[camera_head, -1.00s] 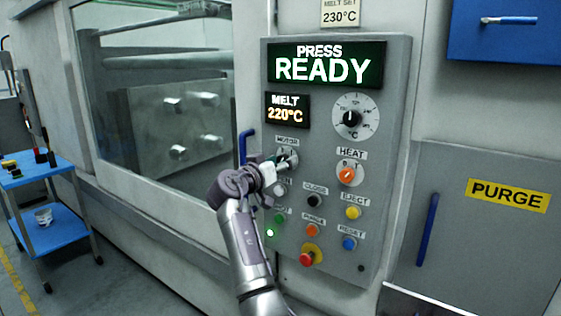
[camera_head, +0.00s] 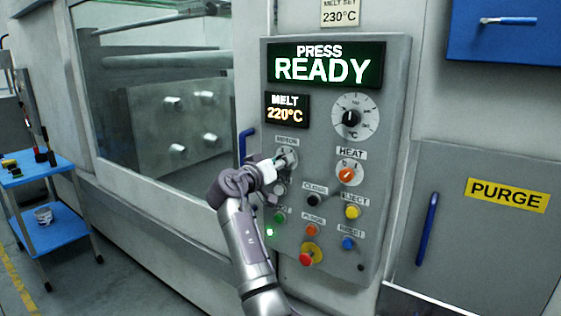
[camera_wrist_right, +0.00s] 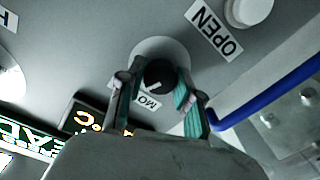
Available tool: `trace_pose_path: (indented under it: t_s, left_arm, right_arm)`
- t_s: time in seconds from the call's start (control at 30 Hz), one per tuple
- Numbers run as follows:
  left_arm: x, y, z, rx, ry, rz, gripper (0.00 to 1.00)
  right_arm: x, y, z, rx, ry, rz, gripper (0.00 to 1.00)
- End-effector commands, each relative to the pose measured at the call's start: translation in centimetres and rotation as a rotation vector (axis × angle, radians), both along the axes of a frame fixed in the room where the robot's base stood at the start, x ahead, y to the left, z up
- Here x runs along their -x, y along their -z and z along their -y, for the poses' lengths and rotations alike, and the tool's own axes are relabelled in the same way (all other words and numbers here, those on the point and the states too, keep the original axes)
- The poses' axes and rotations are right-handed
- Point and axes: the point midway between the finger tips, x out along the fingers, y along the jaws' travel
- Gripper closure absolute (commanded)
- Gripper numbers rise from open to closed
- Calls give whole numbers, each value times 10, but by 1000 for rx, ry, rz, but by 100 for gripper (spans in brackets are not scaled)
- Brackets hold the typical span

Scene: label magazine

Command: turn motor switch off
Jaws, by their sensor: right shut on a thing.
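The motor switch is a black round knob (camera_wrist_right: 160,74) on a pale disc; in the head view its disc (camera_head: 292,156) sits under the MOTOR label, upper left on the grey control panel (camera_head: 399,120). My right gripper (camera_head: 277,165) reaches it from the lower left and hides most of the knob there. In the wrist view the teal-padded fingers of my right gripper (camera_wrist_right: 157,93) are on either side of the knob, shut on it. A short white mark shows on the knob. My left gripper is not in view.
The panel also has a HEAT knob (camera_head: 347,174), a red emergency button (camera_head: 306,258), several small buttons and a READY display (camera_head: 323,68). A blue handle (camera_head: 246,144) stands just left of the switch. A blue cart (camera_head: 60,236) is far left.

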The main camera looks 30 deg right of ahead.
Motion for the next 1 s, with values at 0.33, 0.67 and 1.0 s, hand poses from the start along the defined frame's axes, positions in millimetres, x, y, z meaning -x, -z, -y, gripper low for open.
trace_pose_path:
  t_s: [0.33, 0.67, 1.0]
  left_arm:
    - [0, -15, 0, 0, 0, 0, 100]
    - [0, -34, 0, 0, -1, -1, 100]
    - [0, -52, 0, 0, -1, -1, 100]
  right_arm:
    - [0, -2, 0, 125, 0, -301, 100]
    - [0, -3, 0, 244, -1, -589, 100]
    - [-1, -2, 0, 342, -1, -825, 100]
